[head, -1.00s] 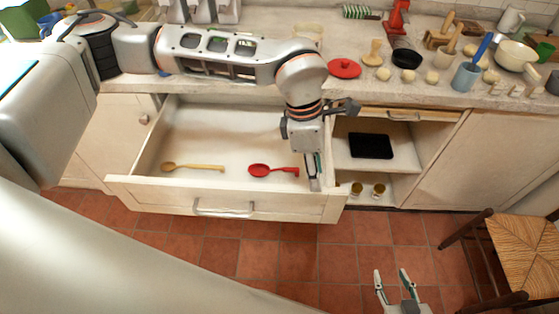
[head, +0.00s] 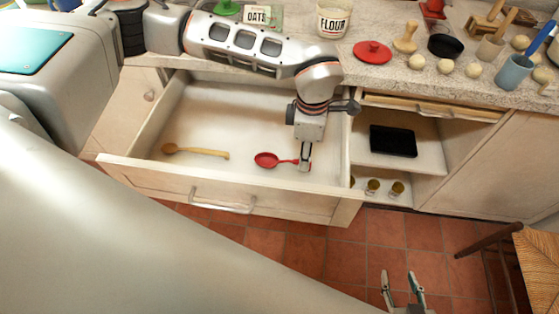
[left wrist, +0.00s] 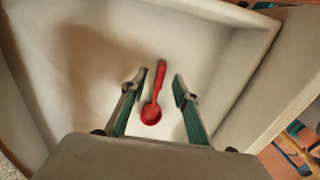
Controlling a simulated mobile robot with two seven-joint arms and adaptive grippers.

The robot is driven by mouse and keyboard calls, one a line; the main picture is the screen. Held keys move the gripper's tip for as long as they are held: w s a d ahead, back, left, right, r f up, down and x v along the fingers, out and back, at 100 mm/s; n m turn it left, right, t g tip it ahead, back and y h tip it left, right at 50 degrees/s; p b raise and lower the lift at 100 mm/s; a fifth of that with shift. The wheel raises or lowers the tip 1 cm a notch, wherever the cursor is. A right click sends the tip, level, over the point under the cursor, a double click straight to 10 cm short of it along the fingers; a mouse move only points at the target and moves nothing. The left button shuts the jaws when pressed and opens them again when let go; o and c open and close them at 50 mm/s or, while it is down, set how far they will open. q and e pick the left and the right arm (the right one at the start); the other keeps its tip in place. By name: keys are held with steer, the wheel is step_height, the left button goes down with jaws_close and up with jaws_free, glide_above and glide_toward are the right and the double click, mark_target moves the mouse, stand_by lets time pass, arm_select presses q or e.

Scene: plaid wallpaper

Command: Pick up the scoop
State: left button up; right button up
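The red scoop (head: 267,159) lies in the open drawer (head: 223,191), right of the wooden spoon, its bowl to the left and its handle to the right. My left gripper (head: 304,165) points down into the drawer at the handle end. In the left wrist view its two fingers (left wrist: 156,84) are apart, with the scoop (left wrist: 151,114) showing between them. The fingers do not visibly press on the handle. Part of the handle's end is hidden by the gripper in the head view. My right gripper (head: 399,278) is open and empty, low over the tiled floor.
A wooden spoon (head: 195,151) lies in the drawer's left part. A shelf with a black tray (head: 393,141) and small jars is right of the drawer. The counter above holds a flour canister (head: 332,19), a red lid (head: 372,51) and utensils. A chair (head: 535,258) stands at the right.

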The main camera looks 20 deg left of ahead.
arm_select(q)
step_height(320, 180, down, 4)
steer(key=shift+r, duration=0.25)
jaws_close()
steer(key=shift+r, duration=0.15)
step_height(320, 180, up, 20)
steer(key=p, duration=0.1)
stand_by(0.4)
